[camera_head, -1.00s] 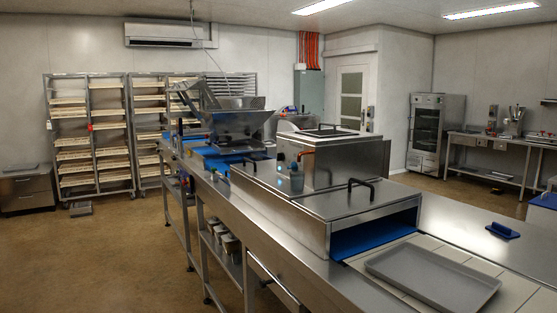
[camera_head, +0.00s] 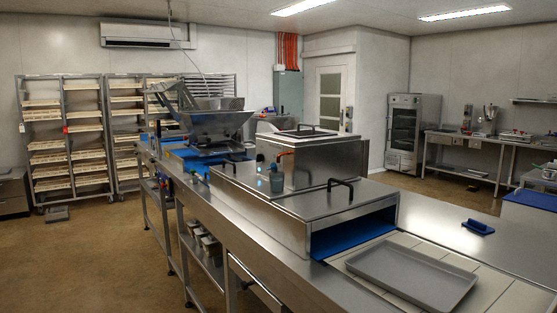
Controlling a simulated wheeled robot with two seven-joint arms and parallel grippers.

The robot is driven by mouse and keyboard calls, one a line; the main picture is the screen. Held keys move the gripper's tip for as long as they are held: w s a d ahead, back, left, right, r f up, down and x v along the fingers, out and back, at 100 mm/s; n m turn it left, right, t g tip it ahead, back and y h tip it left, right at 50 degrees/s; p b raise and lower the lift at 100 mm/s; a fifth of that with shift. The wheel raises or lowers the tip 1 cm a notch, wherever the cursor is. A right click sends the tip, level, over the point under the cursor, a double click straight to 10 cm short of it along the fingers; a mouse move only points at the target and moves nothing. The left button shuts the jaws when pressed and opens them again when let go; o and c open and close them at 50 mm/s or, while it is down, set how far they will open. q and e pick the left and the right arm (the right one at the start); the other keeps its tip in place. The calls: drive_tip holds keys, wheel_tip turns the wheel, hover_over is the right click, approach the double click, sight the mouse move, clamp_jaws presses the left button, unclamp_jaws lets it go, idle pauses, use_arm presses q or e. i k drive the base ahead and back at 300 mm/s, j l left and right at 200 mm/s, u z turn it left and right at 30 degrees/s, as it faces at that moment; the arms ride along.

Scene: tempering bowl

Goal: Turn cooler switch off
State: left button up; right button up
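A long steel machine stands on the counter in the middle of the view, with a low covered tunnel (camera_head: 345,212) over a blue belt (camera_head: 350,236). A taller steel box (camera_head: 320,165) rises behind the tunnel cover. Neither of my grippers is in view.
A grey tray (camera_head: 412,277) lies on the near right end of the counter, with a blue block (camera_head: 478,227) beyond it. Rack trolleys (camera_head: 62,140) stand at the back left. A glass-door cabinet (camera_head: 405,130) stands at the back right. The floor at left is open.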

sight(260, 158)
drive_tip(key=j+z, duration=0.15)
drive_tip(key=z, duration=0.25)
drive_tip(key=i+j+z, duration=0.1)
drive_tip(key=z, duration=0.3)
drive_tip(key=j+z, duration=0.5)
drive_tip(key=z, duration=0.3)
drive_tip(key=j+z, duration=0.1)
drive_tip(key=j, duration=0.35)
drive_tip(key=k+j+z, duration=0.15)
drive_tip(key=j, duration=0.25)
drive_tip(key=k+j+z, duration=0.1)
drive_tip(key=j, duration=0.35)
drive_tip(key=k+j+z, duration=0.15)
drive_tip(key=j, duration=0.25)
drive_tip(key=k+j+z, duration=0.1)
drive_tip(key=j, duration=0.3)
drive_tip(key=k+j+z, duration=0.15)
drive_tip(key=j, duration=0.2)
drive_tip(key=k+j+z, duration=0.1)
drive_tip(key=k+j, duration=0.15)
drive_tip(key=j, duration=0.15)
drive_tip(key=k+j, duration=0.25)
drive_tip(key=j, duration=0.25)
